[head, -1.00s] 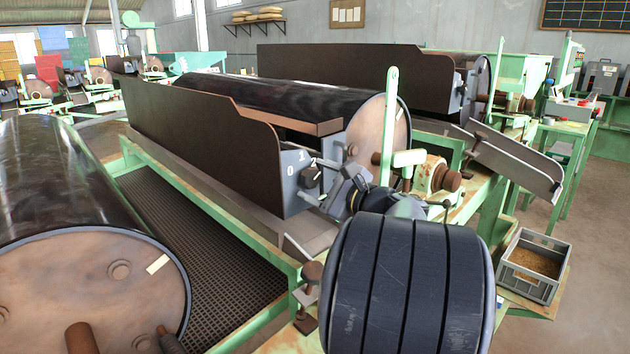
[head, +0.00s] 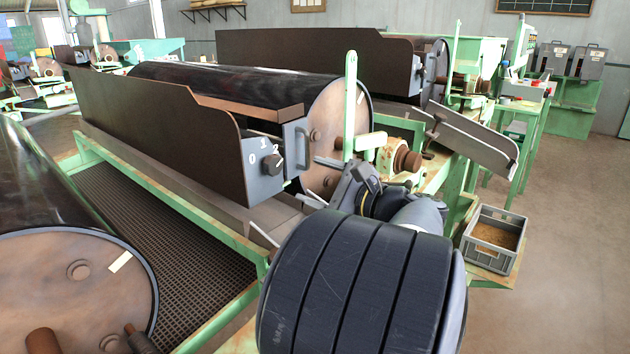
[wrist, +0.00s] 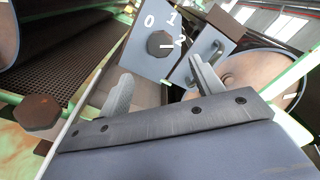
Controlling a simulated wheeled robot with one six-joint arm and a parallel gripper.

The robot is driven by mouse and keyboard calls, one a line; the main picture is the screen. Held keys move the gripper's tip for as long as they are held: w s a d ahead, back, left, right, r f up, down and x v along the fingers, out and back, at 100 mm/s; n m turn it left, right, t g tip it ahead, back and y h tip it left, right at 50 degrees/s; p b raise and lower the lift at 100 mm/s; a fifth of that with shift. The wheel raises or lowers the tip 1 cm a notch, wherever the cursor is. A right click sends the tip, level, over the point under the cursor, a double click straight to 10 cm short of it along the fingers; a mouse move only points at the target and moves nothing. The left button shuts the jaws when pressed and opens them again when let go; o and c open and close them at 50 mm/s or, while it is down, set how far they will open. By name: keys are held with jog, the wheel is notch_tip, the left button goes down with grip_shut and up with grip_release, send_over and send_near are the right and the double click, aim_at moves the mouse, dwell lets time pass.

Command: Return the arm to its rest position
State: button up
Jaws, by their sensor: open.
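My gripper (wrist: 162,88) shows in the wrist view with its two grey fingers spread apart and nothing between them. Beyond the fingers is a grey switch box (wrist: 150,45) with a dark knob and the marks 0, 1 and 2. The fingers are apart from the knob as far as I can see. In the head view the switch box (head: 263,180) is on the end of the dark drum housing, its knob (head: 272,164) in plain view.
A grey handle plate (head: 297,147) is beside the switch box. A large drum (head: 75,285) is at lower left, over a dark grating (head: 150,235). A grey crate of grain (head: 494,238) is at right. Bare floor lies right of it.

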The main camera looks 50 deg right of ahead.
aim_at(277, 166)
jog(key=shift+w, duration=0.1)
jog(key=w, duration=0.7)
jog(key=w+a, duration=0.1)
jog(key=w, duration=0.2)
jog(key=shift+w, duration=0.35)
jog(key=shift+d, duration=0.1)
jog(key=shift+s, duration=0.1)
